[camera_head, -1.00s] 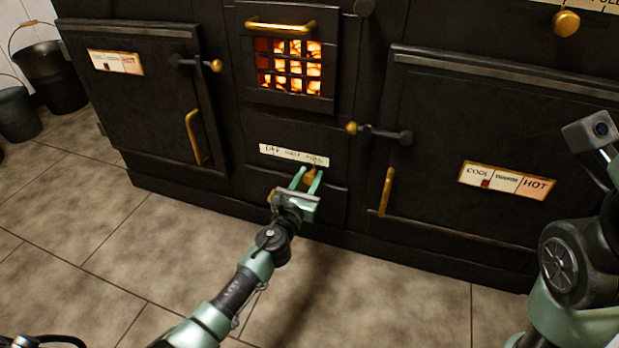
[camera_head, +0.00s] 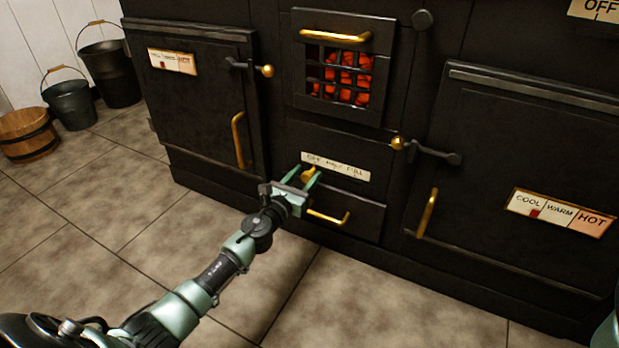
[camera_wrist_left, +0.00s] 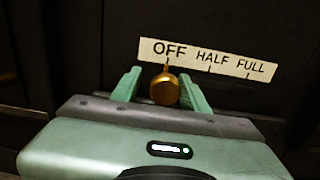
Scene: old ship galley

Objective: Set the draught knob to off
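The brass draught knob (camera_head: 308,173) sits on the black stove front, under the left end of a white label plate (camera_head: 336,167). In the left wrist view the knob (camera_wrist_left: 164,89) stands below the word OFF on the plate (camera_wrist_left: 208,60), and its tip points up at OFF. HALF and FULL lie to its right. My left gripper (camera_head: 302,176) has its green fingers on either side of the knob. In the wrist view the gripper (camera_wrist_left: 160,73) shows a small gap at the left finger; the right finger is against or very near the knob. My right gripper is out of view.
A fire grate (camera_head: 340,78) glows red above the plate. A brass drawer handle (camera_head: 328,217) is just below my gripper. Oven doors with brass handles (camera_head: 238,140) (camera_head: 427,213) flank the middle. Buckets (camera_head: 70,103) stand at the far left. The tiled floor in front is clear.

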